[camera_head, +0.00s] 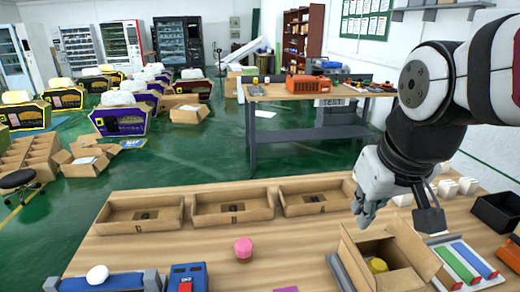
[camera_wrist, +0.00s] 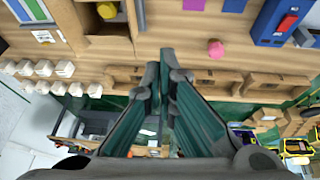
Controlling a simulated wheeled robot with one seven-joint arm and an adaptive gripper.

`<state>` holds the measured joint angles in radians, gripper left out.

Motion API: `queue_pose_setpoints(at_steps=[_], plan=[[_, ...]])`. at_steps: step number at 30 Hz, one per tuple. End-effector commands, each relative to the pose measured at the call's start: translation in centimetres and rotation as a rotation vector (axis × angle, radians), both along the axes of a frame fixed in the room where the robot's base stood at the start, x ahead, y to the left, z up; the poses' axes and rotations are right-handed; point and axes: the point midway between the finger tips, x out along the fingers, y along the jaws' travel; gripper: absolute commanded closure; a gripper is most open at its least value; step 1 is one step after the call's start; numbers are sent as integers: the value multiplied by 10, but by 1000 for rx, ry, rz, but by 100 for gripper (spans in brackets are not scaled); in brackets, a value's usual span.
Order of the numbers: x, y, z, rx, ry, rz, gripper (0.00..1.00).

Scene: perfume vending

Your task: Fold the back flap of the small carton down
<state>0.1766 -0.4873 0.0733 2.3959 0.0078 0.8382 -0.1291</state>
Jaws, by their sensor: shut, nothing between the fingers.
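The small carton (camera_head: 352,262) stands open on the wooden table at the front right, with a yellow-topped item (camera_head: 377,265) inside. Its right flap (camera_head: 414,246) stands up. My gripper (camera_head: 363,218) is shut and empty, above and just behind the carton's back left edge, apart from it as far as I can see. In the wrist view my gripper (camera_wrist: 165,72) points toward the table, and the carton (camera_wrist: 108,46) is at the upper left with the yellow item (camera_wrist: 107,10). The back flap's exact angle is hard to tell.
Several shallow cardboard trays (camera_head: 233,207) line the table's back edge. A pink-topped item (camera_head: 243,249) stands left of the carton. A blue device (camera_head: 188,277) is at the front left. Colored strips (camera_head: 464,262) and a black bin (camera_head: 497,211) lie right. White small boxes (camera_head: 447,188) stand behind.

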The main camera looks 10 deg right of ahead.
Motion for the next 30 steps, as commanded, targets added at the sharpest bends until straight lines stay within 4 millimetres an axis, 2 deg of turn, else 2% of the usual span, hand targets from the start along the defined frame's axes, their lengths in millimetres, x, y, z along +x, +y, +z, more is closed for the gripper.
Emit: queue_pose_setpoints(at_steps=[8, 13, 21, 27, 30], plan=[[36, -22, -3, -17, 36, 4, 100], [71, -51, -15, -18, 66, 12, 100], [127, -118, -58, 21, 96, 24, 100], [149, -160, -92, 59, 91, 25, 100], [154, -172, -102, 70, 86, 25, 100]])
